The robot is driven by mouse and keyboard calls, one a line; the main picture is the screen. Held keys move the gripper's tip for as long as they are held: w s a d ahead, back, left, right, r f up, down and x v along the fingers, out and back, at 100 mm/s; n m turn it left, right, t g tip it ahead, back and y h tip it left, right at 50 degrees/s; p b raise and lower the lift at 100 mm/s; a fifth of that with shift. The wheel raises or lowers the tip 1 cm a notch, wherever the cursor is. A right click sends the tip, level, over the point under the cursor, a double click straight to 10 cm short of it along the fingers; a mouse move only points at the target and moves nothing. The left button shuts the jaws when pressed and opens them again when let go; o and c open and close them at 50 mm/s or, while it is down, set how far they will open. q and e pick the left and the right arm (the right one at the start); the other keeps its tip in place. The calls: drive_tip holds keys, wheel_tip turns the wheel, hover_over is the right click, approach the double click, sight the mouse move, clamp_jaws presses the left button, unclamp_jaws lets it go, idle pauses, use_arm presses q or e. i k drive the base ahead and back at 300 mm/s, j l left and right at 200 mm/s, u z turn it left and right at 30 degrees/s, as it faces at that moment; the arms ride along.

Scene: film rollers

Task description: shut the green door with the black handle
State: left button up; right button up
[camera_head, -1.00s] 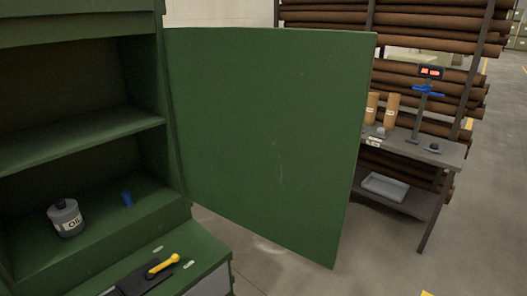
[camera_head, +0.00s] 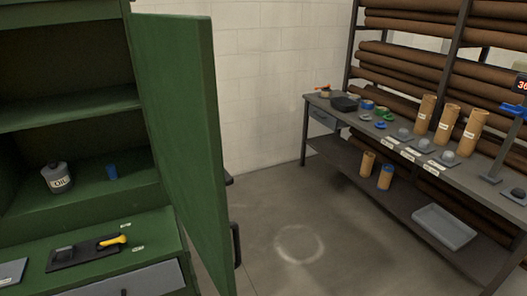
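The green door (camera_head: 185,135) stands open on the right side of the green cabinet (camera_head: 70,120). Neither of my grippers is in view, and nothing is seen touching the door.
A yellow-handled tool (camera_head: 113,241) lies on the ledge below. A workbench (camera_head: 450,178) with cardboard tubes stands at the right. The floor (camera_head: 290,225) between door and bench is clear.

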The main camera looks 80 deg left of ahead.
sight(173, 54)
drive_tip(key=i, duration=0.9)
drive_tip(key=u, duration=4.1)
drive_tip(key=k+l+u, duration=0.1)
drive_tip(key=k, duration=0.1)
